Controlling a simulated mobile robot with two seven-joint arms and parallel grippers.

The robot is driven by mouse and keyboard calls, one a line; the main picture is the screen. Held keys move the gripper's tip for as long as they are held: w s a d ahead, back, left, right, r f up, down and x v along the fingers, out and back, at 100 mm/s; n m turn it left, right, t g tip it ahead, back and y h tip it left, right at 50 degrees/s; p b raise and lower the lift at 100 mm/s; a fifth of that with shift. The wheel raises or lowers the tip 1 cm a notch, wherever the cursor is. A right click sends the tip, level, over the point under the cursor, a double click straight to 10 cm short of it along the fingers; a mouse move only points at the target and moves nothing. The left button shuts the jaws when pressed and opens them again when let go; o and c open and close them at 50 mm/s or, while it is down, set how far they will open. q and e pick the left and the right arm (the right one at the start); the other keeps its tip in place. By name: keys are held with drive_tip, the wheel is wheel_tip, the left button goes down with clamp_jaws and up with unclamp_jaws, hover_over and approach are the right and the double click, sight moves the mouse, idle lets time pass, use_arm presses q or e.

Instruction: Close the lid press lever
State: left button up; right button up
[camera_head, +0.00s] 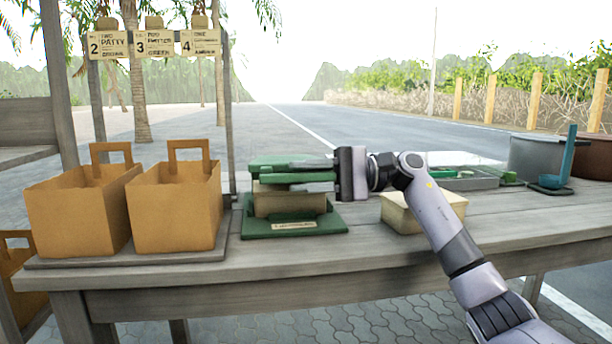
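The green lid press (260,230) stands mid-table, with a labelled base plate. A pale tan box (275,203) sits in it, under the green upper part with the lid and lever (272,160). My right gripper (305,176) comes in from the right at the height of this upper part. Its two grey fingers are apart, one above the other, pointing left. Dark green material shows between them; I cannot tell whether they touch it. The fingers hide part of the lever. My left gripper is not in view.
Two brown paper bags (178,210) stand on a grey tray at left. A second tan box (447,204) lies behind my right arm. A grey tray (470,182), a blue ladle (566,160) and a grey pot (533,158) stand at right. The table's front edge is clear.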

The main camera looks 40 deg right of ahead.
sight(335, 175)
drive_tip(key=shift+o, duration=0.4)
drive_tip(key=shift+d, duration=0.1)
drive_tip(key=v, duration=0.6)
drive_tip(key=shift+s+d+p, duration=0.15)
drive_tip(key=shift+d+p, duration=0.1)
drive_tip(key=shift+p, duration=0.15)
drive_tip(key=shift+s+d, duration=0.15)
drive_tip(key=shift+d, duration=0.1)
drive_tip(key=v, duration=0.8)
drive_tip(key=shift+b, duration=0.45)
drive_tip(key=shift+d, duration=0.1)
